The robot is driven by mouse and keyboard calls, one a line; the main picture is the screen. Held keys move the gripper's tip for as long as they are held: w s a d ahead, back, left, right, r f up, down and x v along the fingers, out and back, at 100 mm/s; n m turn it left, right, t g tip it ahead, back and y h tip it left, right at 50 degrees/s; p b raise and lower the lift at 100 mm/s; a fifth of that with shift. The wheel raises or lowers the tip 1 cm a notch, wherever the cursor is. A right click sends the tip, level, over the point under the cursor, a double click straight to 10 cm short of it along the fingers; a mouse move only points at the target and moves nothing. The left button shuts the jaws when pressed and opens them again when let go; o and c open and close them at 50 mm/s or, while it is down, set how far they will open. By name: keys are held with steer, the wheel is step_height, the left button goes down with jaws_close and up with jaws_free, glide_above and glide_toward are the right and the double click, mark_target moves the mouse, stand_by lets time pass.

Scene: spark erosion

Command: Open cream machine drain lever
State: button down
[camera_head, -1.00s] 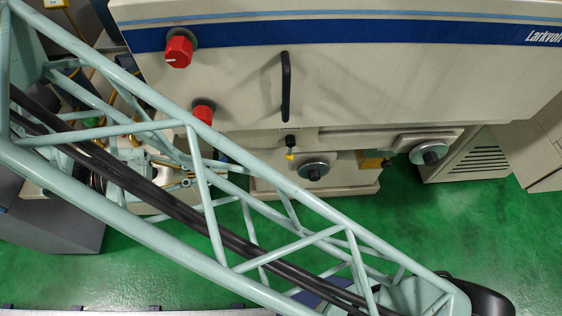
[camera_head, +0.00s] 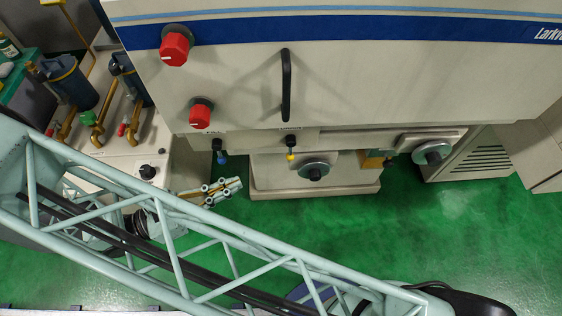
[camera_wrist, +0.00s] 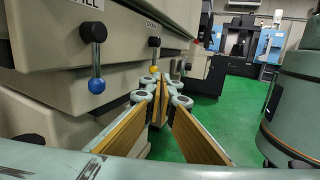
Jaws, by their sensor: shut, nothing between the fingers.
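The cream machine (camera_head: 350,75) fills the upper part of the head view. Its drain lever (camera_head: 290,153) has a black pivot and a yellow tip and hangs down below the front panel. In the wrist view the drain lever (camera_wrist: 153,56) hangs under a small label that appears to read DRAIN, beyond my fingers. A similar lever with a blue tip (camera_head: 222,158) hangs to its left; it is larger in the wrist view (camera_wrist: 97,84). My gripper (camera_head: 239,183) is shut and empty, lower and left of the drain lever, apart from both levers.
Two red knobs (camera_head: 174,47) and a black vertical handle (camera_head: 286,85) are on the machine front. Round dials (camera_head: 315,170) sit below. A unit with blue cylinders and brass pipes (camera_head: 72,80) stands at left. Green floor (camera_head: 400,225) is open in front.

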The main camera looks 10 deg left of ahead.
steer(key=shift+w+d+f+n+t+y, duration=0.1)
steer(key=shift+w+f+n+t+y, duration=0.05)
steer(key=shift+f+n+t, duration=0.4)
steer(key=shift+w+d+f+n+t+y, duration=0.2)
steer(key=shift+f+n, duration=0.25)
steer(key=shift+f, duration=0.3)
steer(key=b, duration=0.1)
glide_toward(290, 149)
steer(key=w+d+f, duration=0.4)
steer(key=shift+d+f, duration=0.15)
steer(key=shift+w, duration=0.15)
